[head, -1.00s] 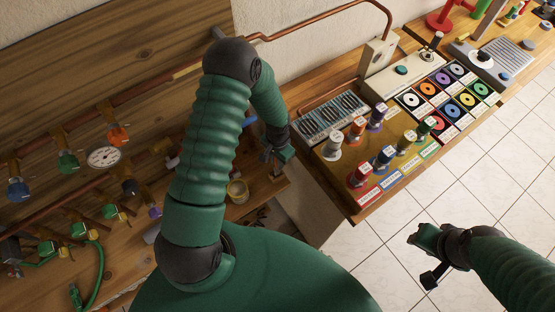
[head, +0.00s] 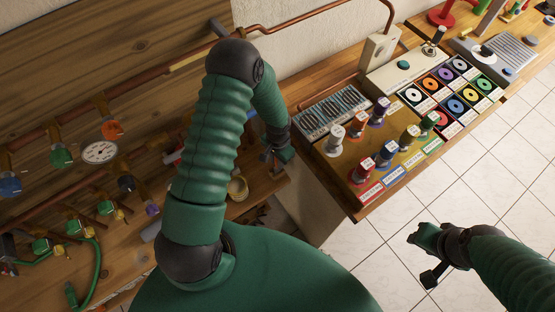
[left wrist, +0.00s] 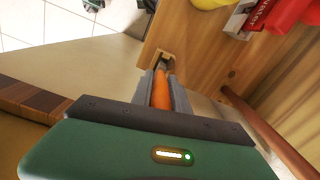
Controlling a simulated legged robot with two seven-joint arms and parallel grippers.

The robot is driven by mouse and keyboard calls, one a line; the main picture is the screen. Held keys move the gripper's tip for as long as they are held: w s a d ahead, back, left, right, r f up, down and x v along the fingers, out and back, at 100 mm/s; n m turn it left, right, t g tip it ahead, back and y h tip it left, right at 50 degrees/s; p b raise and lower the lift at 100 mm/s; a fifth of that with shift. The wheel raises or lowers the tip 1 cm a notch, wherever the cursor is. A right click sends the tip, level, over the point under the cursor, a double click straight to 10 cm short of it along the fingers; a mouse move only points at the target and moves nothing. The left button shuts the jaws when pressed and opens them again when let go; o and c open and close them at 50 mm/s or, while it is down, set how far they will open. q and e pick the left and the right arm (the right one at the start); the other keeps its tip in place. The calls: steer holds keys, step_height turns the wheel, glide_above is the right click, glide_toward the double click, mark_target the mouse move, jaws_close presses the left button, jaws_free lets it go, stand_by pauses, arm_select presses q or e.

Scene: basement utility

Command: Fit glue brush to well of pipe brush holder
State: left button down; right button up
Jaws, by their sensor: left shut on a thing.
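My left gripper (left wrist: 163,88) is shut on the orange handle of the glue brush (left wrist: 162,94) in the left wrist view. The brush's far end points at a small pale wooden piece (left wrist: 168,54) with a dark opening at the edge of the wooden bench. I cannot tell whether this is the holder's well, or whether the brush touches it. In the head view the left gripper (head: 274,154) is over the bench's right end; the brush is not clear there. My right gripper (head: 426,238) is over the tiled floor, its jaws unclear.
A yellowish cup (head: 238,188) stands on the bench near the left gripper. Copper pipes with colored valves and a gauge (head: 99,152) are at the left. A side table (head: 358,212) with colored knobs and cards stands at the right. The floor (head: 490,190) is clear.

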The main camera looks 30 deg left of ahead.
arm_select(q)
steer(key=shift+f, duration=0.35)
steer(key=c, duration=1.2)
jaws_free()
steer(key=shift+r, duration=0.1)
step_height(320, 180, up, 17)
steer(key=shift+d+f+b, duration=0.1)
steer(key=shift+f+b, duration=0.05)
steer(key=shift+b, duration=0.4)
